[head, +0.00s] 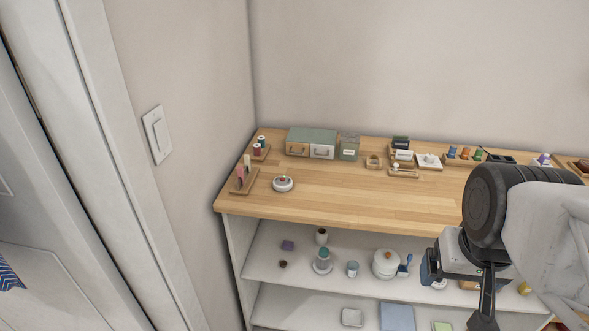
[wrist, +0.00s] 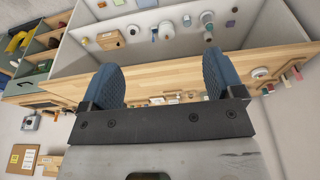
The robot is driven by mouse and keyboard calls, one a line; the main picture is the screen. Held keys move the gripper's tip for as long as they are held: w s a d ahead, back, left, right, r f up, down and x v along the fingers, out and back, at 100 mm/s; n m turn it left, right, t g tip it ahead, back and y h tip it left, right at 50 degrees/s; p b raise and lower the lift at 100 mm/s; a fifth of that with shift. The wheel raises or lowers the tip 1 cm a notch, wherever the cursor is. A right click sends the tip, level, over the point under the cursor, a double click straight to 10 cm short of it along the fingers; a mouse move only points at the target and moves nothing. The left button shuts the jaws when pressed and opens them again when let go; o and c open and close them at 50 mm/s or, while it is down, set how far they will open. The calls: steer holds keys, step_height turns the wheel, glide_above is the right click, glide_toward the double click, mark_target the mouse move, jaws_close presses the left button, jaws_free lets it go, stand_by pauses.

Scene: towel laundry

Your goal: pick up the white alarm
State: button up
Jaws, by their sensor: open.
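A small round white device with a red top (head: 283,184), which looks like the white alarm, sits on the wooden tabletop (head: 350,200) near its left end. It also shows in the wrist view (wrist: 260,72) at the right, beyond the right finger. My gripper (wrist: 160,80) is open, with two blue-padded fingers apart and nothing between them. In the head view my arm is at the right, well to the right of the round device and in front of the table. The arm hides part of the tabletop's right side and the shelves below.
A wooden holder with upright pegs (head: 241,181) stands just left of the round device. A green-grey box (head: 311,142) and small trays line the back edge. The middle of the tabletop is clear. Lower shelves hold a white pot (head: 385,265) and small items. A wall bounds the left.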

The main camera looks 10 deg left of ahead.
steer(key=shift+o, duration=0.8)
steer(key=w+a+f+n+t+h, duration=0.15)
steer(key=w+a+n, duration=0.3)
steer(key=w, duration=0.45)
steer(key=w+a+f+n+h, duration=0.2)
steer(key=w+a+n+h, duration=0.1)
steer(key=w+n, duration=0.4)
steer(key=w+a+f+n+t+h, duration=0.1)
steer(key=w+a+n+h, duration=0.3)
steer(key=w, duration=0.6)
steer(key=n+t+y, duration=0.3)
steer(key=n+t, duration=0.4)
steer(key=n, duration=0.9)
glide_toward(281, 181)
steer(key=x, duration=0.3)
steer(key=shift+f+m, duration=0.1)
steer(key=shift+m, duration=0.15)
steer(key=shift+x, duration=1.25)
